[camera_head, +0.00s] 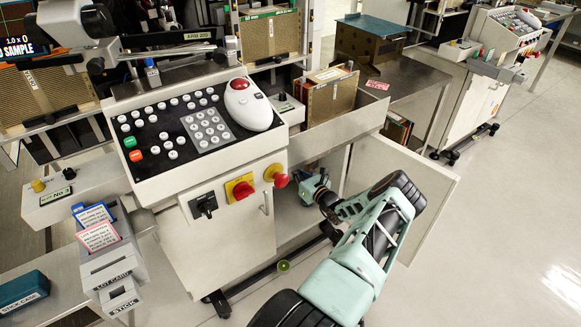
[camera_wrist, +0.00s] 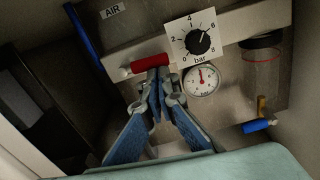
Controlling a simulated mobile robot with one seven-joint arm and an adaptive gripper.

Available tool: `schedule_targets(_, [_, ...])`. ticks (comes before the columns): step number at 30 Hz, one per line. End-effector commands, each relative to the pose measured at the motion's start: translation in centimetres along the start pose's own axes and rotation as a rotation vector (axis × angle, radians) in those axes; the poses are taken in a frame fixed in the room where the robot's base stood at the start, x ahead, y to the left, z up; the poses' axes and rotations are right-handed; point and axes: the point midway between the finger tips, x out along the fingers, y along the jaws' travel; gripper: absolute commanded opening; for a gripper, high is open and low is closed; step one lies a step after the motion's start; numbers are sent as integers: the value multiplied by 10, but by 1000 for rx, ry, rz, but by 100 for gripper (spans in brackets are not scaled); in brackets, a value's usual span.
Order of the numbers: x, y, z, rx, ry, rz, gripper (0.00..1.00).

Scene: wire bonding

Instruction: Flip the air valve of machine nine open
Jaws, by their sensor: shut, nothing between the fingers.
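In the wrist view a red-handled lever (camera_wrist: 150,66) lies nearly level on a pale bar, below and right of an "AIR" label (camera_wrist: 112,11). My gripper (camera_wrist: 160,76) is shut and empty. Its fingertips are at the right part of the red handle, just below it in the picture; I cannot tell whether they touch. The machine (camera_head: 215,235) stands at the middle left in the head view. There my gripper (camera_head: 310,190) reaches into its open lower cabinet, and the lever is hidden.
A pressure dial with a black knob (camera_wrist: 198,42) and a round gauge (camera_wrist: 202,80) sit right of my fingertips. A blue-handled lever (camera_wrist: 259,126) is lower right, a blue hose (camera_wrist: 83,40) at left. The open cabinet door (camera_head: 425,185) stands behind my arm. Floor at right is clear.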

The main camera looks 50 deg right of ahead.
Motion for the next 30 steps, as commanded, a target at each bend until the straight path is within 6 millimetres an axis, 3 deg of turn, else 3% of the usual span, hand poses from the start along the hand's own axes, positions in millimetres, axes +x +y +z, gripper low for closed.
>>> schedule_targets(8, [0, 0, -8, 0, -2, 1, 0])
schedule_targets(16, [-2, 0, -47, 0, 1, 12, 0])
schedule_targets(18, [-22, -2, -35, 1, 2, 7, 0])
schedule_targets(24, [-68, -1, -36, 1, 3, 9, 0])
schedule_targets(30, [-95, -1, -38, 0, 2, 11, 0])
